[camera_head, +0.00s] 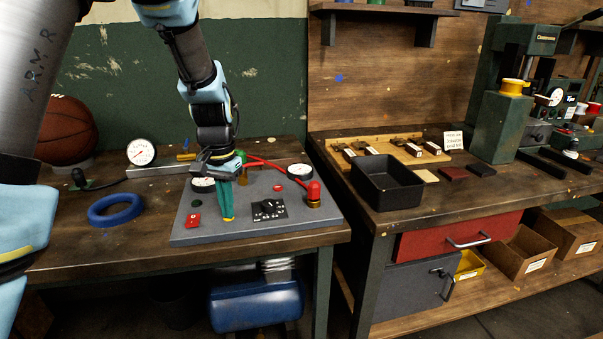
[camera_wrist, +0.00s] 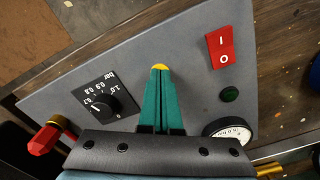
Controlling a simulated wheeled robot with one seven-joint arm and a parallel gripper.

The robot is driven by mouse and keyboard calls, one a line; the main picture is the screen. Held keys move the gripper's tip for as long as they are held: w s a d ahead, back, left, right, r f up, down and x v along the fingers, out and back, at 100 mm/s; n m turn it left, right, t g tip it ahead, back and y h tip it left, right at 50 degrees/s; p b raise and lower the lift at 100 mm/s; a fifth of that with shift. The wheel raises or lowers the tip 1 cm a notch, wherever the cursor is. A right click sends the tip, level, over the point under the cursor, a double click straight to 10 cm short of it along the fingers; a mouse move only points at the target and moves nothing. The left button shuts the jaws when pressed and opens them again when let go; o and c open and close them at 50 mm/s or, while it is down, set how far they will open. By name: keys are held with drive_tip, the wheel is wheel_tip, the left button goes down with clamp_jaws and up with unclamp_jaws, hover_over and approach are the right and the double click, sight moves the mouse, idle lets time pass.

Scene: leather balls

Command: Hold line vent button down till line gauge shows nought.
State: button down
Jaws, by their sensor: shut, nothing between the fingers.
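My gripper (camera_head: 228,212), with green fingers, is shut and empty and points down over the grey panel (camera_head: 186,234). One panel gauge (camera_head: 203,184) is partly hidden behind my gripper and shows partly in the wrist view (camera_wrist: 229,130). Another gauge (camera_head: 300,171) stands at the panel's back right. I cannot read either needle or see which is the line gauge.
The panel carries a red switch (camera_wrist: 220,48), a dark green button (camera_wrist: 230,94), a black dial (camera_wrist: 97,103) marked in bar and a red-handled valve (camera_head: 313,192). A third gauge (camera_head: 142,152), a blue ring (camera_head: 115,210) and a basketball (camera_head: 65,130) are left of the panel.

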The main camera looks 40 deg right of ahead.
idle(0.4)
wheel_tip(320, 180, up, 6)
drive_tip(key=p, duration=0.5)
drive_tip(key=shift+r, duration=0.1)
idle(1.0)
